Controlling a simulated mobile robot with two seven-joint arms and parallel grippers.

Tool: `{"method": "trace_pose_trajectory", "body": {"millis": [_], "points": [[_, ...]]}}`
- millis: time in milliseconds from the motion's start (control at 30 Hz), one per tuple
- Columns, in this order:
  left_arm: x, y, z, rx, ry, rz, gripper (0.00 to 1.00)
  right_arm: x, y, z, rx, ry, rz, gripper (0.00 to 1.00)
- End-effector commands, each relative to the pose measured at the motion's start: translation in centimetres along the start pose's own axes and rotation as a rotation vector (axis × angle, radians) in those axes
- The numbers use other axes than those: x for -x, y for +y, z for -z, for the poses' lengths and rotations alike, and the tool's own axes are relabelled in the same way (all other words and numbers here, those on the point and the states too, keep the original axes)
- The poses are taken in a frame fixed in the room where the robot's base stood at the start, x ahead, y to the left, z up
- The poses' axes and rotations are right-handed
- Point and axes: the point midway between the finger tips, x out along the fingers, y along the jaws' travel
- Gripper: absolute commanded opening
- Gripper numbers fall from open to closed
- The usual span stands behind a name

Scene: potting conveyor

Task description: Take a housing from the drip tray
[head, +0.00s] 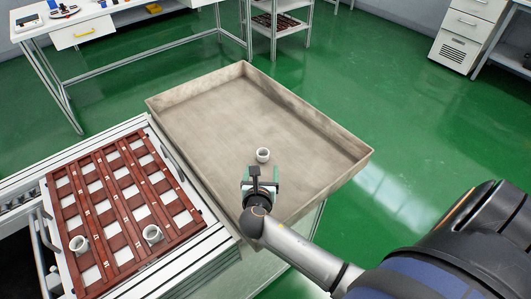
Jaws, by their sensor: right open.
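A small white ring-shaped housing (263,155) stands in the beige drip tray (215,92), a little right of the tray's middle. My right gripper (262,172) is over the tray on the near side of that housing. Its jaws are open and apart from the housing, with nothing seen between them. Two more housings, one (79,245) at the left and another (153,235) to its right, sit on the near part of the red-brown slotted carrier (110,217). My left gripper is out of view.
The carrier lies on a conveyor (187,262) left of the drip tray. The tray has raised walls all round, and its floor is otherwise bare. A white workbench (100,28) and a shelf rack (280,27) stand behind. Open green floor lies to the right.

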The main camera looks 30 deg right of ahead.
Motion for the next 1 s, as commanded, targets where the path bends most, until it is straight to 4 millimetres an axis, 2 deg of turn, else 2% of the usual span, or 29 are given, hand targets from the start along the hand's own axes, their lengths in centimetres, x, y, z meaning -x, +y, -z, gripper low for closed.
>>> {"method": "trace_pose_trajectory", "body": {"millis": [33,133,367,700,1000], "points": [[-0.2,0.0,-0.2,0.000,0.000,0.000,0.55,-1.1,0.0,0.1,0.000,-0.003,0.003,0.81],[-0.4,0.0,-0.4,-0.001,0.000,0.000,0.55,-2.8,0.0,0.0,-0.002,-0.002,0.001,0.81],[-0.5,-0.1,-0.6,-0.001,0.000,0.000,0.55,-4.5,0.1,-0.1,-0.003,-0.001,-0.001,0.81],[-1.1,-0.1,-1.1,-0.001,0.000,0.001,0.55,-9.0,0.3,-0.3,-0.004,0.000,0.000,0.81],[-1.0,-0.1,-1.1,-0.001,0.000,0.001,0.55,-9.4,0.3,-0.3,-0.004,0.000,-0.001,0.81]]}}
